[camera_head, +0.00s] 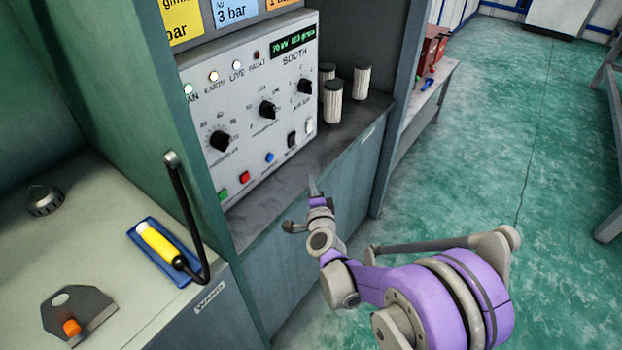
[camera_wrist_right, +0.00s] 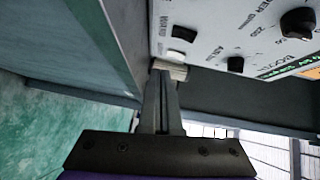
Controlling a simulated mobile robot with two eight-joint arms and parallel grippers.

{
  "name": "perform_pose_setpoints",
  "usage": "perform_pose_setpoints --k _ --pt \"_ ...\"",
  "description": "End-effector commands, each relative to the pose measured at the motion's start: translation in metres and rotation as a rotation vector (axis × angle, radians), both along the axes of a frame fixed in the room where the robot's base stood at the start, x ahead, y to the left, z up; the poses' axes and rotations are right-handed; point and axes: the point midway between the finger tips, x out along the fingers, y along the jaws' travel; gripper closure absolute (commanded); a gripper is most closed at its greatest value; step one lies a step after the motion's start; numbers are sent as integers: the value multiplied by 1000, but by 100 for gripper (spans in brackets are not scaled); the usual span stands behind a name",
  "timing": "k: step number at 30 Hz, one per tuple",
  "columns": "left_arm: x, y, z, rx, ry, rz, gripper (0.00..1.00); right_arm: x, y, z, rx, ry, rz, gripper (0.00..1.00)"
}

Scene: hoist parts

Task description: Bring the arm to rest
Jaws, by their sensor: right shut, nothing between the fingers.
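My right arm (camera_head: 440,300), purple and grey, reaches in from the lower right in the head view. Its right gripper (camera_head: 313,186) points up toward the control panel, in front of the dark shelf's edge. In the right wrist view the gripper (camera_wrist_right: 164,85) has its two fingers together with nothing held. A pale cylinder end (camera_wrist_right: 171,69) shows just past the fingertips; I cannot tell whether they touch. My left gripper is not in view.
The control panel (camera_head: 250,115) has dials, lamps and buttons. Several pale ribbed cylinders (camera_head: 333,102) stand on the dark shelf (camera_head: 275,190) beside it. A yellow-handled tool (camera_head: 158,243) lies in a blue tray on the left counter (camera_head: 110,200). Green floor (camera_head: 500,130) at right is open.

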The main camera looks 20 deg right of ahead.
Motion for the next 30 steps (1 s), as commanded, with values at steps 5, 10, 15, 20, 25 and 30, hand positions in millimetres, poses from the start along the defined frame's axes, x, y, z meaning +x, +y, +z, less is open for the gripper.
perform_pose_setpoints --k 5,10,15,20,25,30 --pt "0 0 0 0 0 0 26 0 0 0 0 0 0 100" --pt "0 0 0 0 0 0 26 0 0 0 0 0 0 100" --pt "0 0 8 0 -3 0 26 -8 7 18 -56 24 50 100" --pt "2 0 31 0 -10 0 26 -43 32 63 -264 120 222 100" --pt "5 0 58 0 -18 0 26 -110 52 91 -559 286 449 100" --pt "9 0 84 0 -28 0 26 -193 49 95 -838 484 655 100"
